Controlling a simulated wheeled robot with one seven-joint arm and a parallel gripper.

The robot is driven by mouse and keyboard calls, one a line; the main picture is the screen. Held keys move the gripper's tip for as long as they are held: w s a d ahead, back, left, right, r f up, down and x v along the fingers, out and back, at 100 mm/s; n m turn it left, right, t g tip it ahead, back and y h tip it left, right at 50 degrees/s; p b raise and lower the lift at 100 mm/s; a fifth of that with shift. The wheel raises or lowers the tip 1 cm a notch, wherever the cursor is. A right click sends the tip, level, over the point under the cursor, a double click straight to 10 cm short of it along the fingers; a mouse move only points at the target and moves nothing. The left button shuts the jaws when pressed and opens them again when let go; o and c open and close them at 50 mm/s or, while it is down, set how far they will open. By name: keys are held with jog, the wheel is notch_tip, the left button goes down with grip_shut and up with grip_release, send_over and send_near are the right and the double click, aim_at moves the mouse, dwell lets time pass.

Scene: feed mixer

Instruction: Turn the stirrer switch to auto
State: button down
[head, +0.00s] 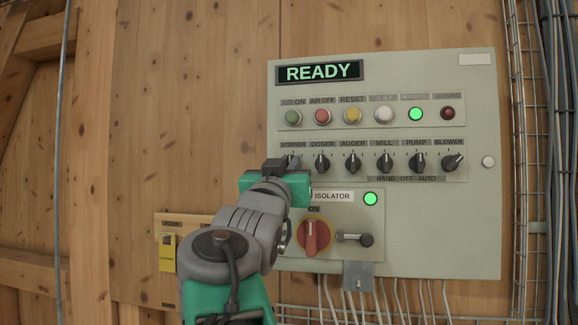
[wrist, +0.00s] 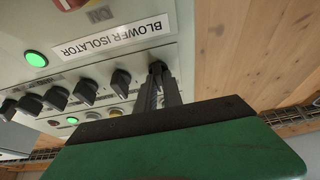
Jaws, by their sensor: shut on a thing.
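The stirrer switch is the leftmost black knob in the row of selector switches, under the "STIRRER" label (head: 293,144). In the head view my gripper (head: 283,164) covers most of the knob. In the wrist view the gripper's two dark fingers (wrist: 160,85) are close together, shut around the stirrer knob (wrist: 157,67). I cannot tell which way its pointer faces. A plate reading "HAND OFF AUTO" (head: 405,179) is under the row.
Doser (head: 322,163), auger (head: 353,163), mill (head: 385,162) and pump (head: 417,162) knobs point about straight up; the blower knob (head: 452,162) is turned right. The display (head: 319,73) reads "READY". The red isolator handle (head: 312,238) is just below my gripper.

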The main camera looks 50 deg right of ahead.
jog(key=shift+f+m+b, duration=0.1)
jog(key=shift+m+b, duration=0.3)
jog(key=m+g, duration=0.2)
jog(key=m, duration=0.2)
jog(key=m+g+b, duration=0.1)
jog(key=m+g, duration=0.1)
jog(key=m, duration=0.1)
jog(key=m+g+b, duration=0.1)
jog(key=m+g, duration=0.1)
jog(key=m, duration=0.2)
jog(key=shift+w+r+m, duration=0.1)
jog(key=shift+r+m, duration=0.1)
jog(key=shift+m, duration=0.4)
jog(key=c, duration=1.5)
grip_release()
jog(key=shift+a, duration=0.1)
